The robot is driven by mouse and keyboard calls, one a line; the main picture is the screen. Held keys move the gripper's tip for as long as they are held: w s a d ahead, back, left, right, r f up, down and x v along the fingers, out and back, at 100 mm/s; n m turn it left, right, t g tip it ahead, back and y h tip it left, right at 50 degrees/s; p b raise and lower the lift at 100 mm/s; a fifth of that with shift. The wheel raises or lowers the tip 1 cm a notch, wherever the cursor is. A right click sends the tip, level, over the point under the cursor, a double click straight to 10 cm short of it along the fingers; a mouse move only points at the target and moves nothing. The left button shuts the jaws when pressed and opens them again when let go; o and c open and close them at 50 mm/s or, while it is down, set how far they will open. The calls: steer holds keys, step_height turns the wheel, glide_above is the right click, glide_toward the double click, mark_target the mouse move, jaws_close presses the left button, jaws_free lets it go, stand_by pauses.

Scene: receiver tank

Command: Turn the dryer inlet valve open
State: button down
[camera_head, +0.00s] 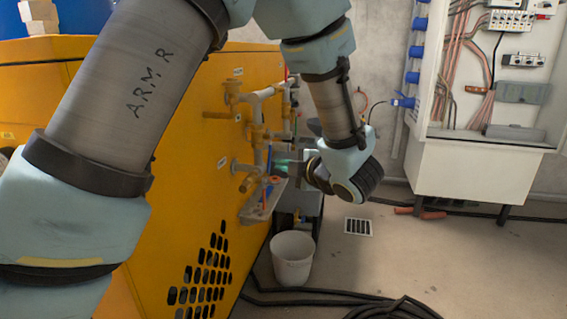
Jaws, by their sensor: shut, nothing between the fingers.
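Brass and grey valve pipework (257,135) runs down the side of the yellow cabinet (190,130). Small coloured levers show on it, among them an orange-red one (268,193) near the lower part. I cannot tell which valve is the dryer inlet valve, nor how far it is turned. My gripper (280,164) has greenish fingertips pointing left at the pipework, at about mid-height. It is shut with nothing held. Whether the tips touch a lever or pipe is too small to tell. My arm and wrist hide part of the pipework's right side.
A white bucket (292,262) stands on the floor below the pipework. Black hoses (385,306) lie on the floor. An open electrical cabinet (465,165) is at the right. The floor around the drain grate (358,227) is mostly clear.

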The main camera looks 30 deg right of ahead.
glide_toward(269, 163)
steer(key=w+a, duration=0.3)
steer(key=a, duration=0.1)
steer(key=shift+w+d+f+b, duration=0.3)
steer(key=shift+w+d, duration=0.3)
steer(key=shift+w, duration=0.3)
steer(key=shift+w+d+f+b, duration=0.15)
steer(key=shift+w+d+f, duration=0.2)
steer(key=shift+w+d, duration=0.4)
steer(key=shift+w+a, duration=0.1)
steer(key=shift+a, duration=0.05)
